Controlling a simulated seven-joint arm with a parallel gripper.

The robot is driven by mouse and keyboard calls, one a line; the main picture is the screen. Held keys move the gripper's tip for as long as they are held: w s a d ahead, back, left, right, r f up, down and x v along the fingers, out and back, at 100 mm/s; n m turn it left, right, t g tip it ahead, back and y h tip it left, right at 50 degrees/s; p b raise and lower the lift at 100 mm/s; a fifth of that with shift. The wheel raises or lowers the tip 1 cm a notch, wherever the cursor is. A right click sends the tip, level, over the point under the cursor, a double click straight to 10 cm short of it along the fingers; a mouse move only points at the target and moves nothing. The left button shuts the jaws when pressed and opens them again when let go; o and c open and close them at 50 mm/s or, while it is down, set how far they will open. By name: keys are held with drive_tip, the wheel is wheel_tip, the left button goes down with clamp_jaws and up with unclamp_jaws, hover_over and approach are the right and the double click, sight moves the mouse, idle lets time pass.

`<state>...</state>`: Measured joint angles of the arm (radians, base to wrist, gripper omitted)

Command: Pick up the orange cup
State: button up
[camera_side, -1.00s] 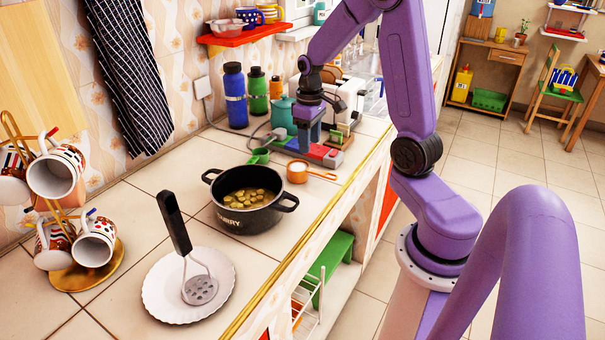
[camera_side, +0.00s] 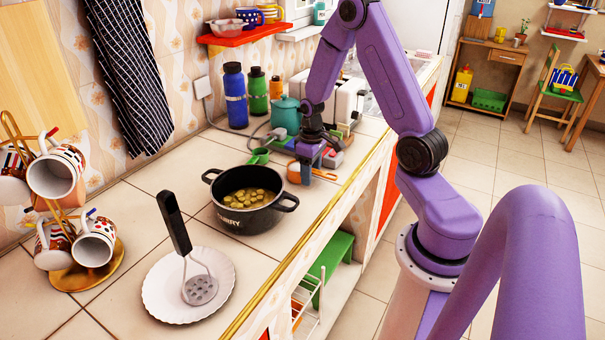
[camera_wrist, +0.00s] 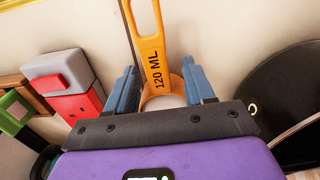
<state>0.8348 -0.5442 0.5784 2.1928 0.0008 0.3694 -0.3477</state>
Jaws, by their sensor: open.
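The orange cup (camera_side: 292,173) is a small measuring cup that lies on the tiled counter behind the black pot. In the wrist view its flat orange handle (camera_wrist: 150,48), marked "120 ML", points up the picture. Its bowl (camera_wrist: 168,101) with pale contents is partly hidden by my gripper's front edge. My gripper (camera_wrist: 161,85) is open, with one blue-grey finger on each side of the cup where handle meets bowl. In the side view my gripper (camera_side: 307,178) is low at the cup and covers part of it. I cannot tell whether the fingers touch it.
A black pot (camera_side: 247,222) of food stands close by, and its dark rim shows at right in the wrist view (camera_wrist: 285,110). A green scoop (camera_side: 259,156) and coloured blocks (camera_wrist: 70,85) lie near. A plate (camera_side: 160,300) with a masher sits in front. The counter edge is close.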

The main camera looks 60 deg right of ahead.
drive_tip(key=shift+f, duration=0.1)
clamp_jaws()
drive_tip(key=shift+r, duration=0.2)
drive_tip(key=shift+r, duration=1.2)
drive_tip(key=shift+s+r, duration=0.1)
drive_tip(key=shift+r, duration=0.25)
drive_tip(key=s+a+r, duration=0.5)
drive_tip(key=s+r, duration=0.3)
drive_tip(key=s, duration=0.2)
drive_tip(key=shift+s+a+r, duration=0.15)
drive_tip(key=shift+s+r, duration=0.25)
drive_tip(key=shift+s+a+r, duration=0.2)
drive_tip(key=shift+s, duration=0.15)
drive_tip(key=shift+s+a+r, duration=0.15)
drive_tip(key=shift+s, duration=0.2)
